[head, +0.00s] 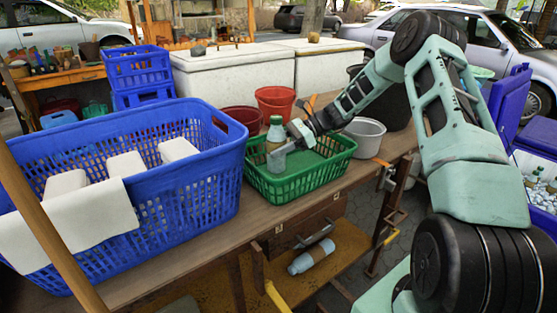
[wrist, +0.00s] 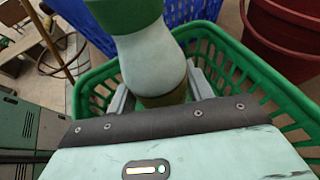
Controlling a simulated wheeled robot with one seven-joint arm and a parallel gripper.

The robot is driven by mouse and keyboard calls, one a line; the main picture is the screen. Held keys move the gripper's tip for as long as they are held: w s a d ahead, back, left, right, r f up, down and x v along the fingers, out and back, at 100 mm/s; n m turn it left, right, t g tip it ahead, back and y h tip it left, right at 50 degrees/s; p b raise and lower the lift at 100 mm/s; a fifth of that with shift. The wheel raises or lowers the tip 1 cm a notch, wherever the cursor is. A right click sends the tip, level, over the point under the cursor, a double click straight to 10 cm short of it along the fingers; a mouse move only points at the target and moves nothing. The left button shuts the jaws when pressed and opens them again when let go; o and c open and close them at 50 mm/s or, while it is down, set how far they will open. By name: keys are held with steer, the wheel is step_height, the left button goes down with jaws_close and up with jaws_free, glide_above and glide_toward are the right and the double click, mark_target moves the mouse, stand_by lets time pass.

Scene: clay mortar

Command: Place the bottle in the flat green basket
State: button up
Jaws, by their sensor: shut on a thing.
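The bottle (head: 276,143) is pale with a green cap and a darker lower part, and it stands upright or nearly so inside the flat green basket (head: 300,182) on the wooden table. My gripper (head: 284,148) is shut on the bottle from the right, low over the basket. In the wrist view the bottle (wrist: 150,65) rises between the fingers, with the green basket (wrist: 255,80) around it.
A large blue basket (head: 190,200) with white blocks and a cloth stands close on the left. Red buckets (head: 275,101) stand behind the green basket, and a grey-white pot (head: 364,138) stands to its right. Another bottle (head: 311,257) lies on the shelf below.

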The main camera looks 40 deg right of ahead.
steer(key=shift+f, duration=1.9)
steer(key=shift+f, duration=0.1)
steer(key=o, duration=1.2)
steer(key=shift+d, duration=0.15)
steer(key=v, duration=1.1)
steer(key=shift+s+d+r, duration=0.2)
steer(key=shift+d+r, duration=0.1)
